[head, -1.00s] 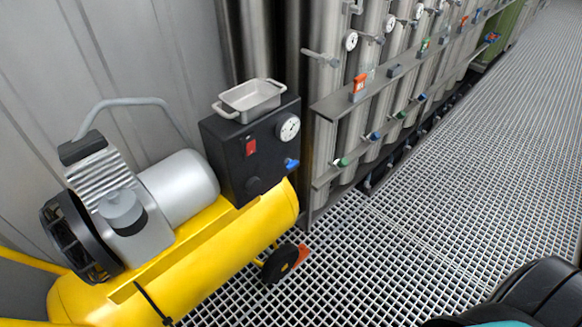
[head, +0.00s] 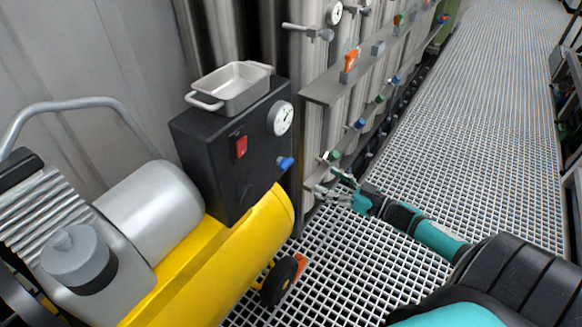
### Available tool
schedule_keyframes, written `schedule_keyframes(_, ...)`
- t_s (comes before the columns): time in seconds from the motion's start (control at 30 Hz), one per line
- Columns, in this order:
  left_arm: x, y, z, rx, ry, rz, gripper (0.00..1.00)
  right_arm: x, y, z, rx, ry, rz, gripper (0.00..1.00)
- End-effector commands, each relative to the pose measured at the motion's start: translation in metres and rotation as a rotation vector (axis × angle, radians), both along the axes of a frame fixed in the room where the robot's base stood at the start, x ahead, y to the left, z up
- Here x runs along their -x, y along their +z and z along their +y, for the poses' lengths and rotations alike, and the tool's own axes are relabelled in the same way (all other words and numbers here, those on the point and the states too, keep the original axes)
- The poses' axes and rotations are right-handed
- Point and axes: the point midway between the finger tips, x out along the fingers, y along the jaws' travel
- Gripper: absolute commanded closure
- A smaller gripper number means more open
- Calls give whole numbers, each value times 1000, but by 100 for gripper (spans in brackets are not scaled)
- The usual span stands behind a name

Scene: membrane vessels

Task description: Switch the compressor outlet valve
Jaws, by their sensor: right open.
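The yellow compressor (head: 222,262) stands at the left with a black control box (head: 212,160) on it. A blue valve handle (head: 285,163) sticks out of the box's right face, below a round gauge (head: 281,118); it looks like the compressor outlet valve. A red switch (head: 241,147) is on the front face. My right gripper (head: 334,187) is open and empty, to the right of the blue handle and slightly lower, apart from it in the picture. My left gripper is out of view.
A metal tray with handles (head: 232,88) sits on the control box. Steel vessels with a rail (head: 345,85) carrying gauges and coloured valves stand behind my right gripper. The grating floor (head: 480,130) is clear to the right.

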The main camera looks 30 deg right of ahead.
Motion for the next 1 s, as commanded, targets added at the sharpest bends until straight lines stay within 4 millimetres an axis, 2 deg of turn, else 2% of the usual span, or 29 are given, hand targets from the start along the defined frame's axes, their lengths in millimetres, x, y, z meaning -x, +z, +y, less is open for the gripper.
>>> schedule_keyframes(0.03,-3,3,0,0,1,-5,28,-13,1,5,0,1,-6,27)
schedule_keyframes(0.3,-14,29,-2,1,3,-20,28,-67,0,27,-1,-2,-4,27)
schedule_keyframes(0.5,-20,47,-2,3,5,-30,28,-98,-1,41,-1,-2,-2,27)
schedule_keyframes(0.7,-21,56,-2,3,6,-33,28,-113,-1,47,0,-1,1,27)
schedule_keyframes(1.0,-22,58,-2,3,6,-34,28,-114,-1,47,0,-2,1,27)
